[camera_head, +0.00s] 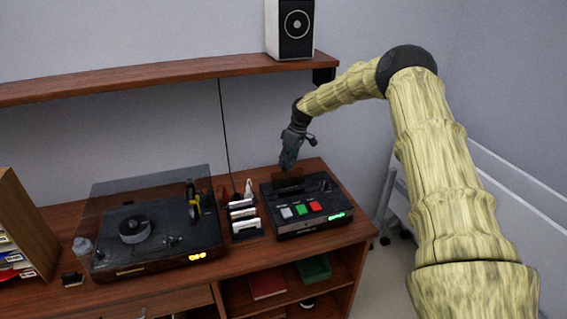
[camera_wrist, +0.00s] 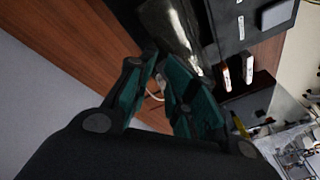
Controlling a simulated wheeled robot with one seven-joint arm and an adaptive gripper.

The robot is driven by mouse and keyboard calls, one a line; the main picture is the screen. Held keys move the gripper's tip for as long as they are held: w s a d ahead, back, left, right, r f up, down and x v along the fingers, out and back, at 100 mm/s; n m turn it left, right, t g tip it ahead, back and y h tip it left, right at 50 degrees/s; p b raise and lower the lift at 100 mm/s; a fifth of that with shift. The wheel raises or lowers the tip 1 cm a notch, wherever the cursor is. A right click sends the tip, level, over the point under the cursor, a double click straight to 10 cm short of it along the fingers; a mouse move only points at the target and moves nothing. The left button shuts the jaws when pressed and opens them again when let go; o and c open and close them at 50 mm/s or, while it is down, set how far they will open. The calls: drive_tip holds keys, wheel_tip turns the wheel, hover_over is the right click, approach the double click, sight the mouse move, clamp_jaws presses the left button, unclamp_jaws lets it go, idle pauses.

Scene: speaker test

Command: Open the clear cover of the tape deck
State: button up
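The tape deck (camera_head: 312,222) is a black box at the right end of the wooden cabinet, with grey, green and red buttons and a green display. A dark upright panel (camera_head: 287,184) at its back left may be the clear cover; I cannot tell its angle. In the wrist view, a shiny see-through piece (camera_wrist: 175,32) lies just beyond the fingertips. My gripper (camera_head: 287,166) points down above the deck's back left part. It also shows in the wrist view (camera_wrist: 158,62), its teal fingertips close together. Contact with the cover is unclear, and I see nothing held.
A turntable (camera_head: 140,255) with a tinted lid stands to the left. A rack of cassettes (camera_head: 243,216) sits between it and the deck. A shelf (camera_head: 150,76) with a speaker (camera_head: 291,27) hangs above. Free floor shows right of the cabinet.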

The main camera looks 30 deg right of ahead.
drive_tip(key=shift+o, duration=0.4)
drive_tip(key=shift+s+f, duration=0.35)
drive_tip(key=shift+s, duration=0.05)
drive_tip(key=shift+w+d, duration=0.2)
drive_tip(key=shift+w, duration=0.05)
drive_tip(key=v, duration=1.1)
drive_tip(key=shift+d+r, duration=0.2)
drive_tip(key=shift+r, duration=0.1)
drive_tip(key=shift+c, duration=0.3)
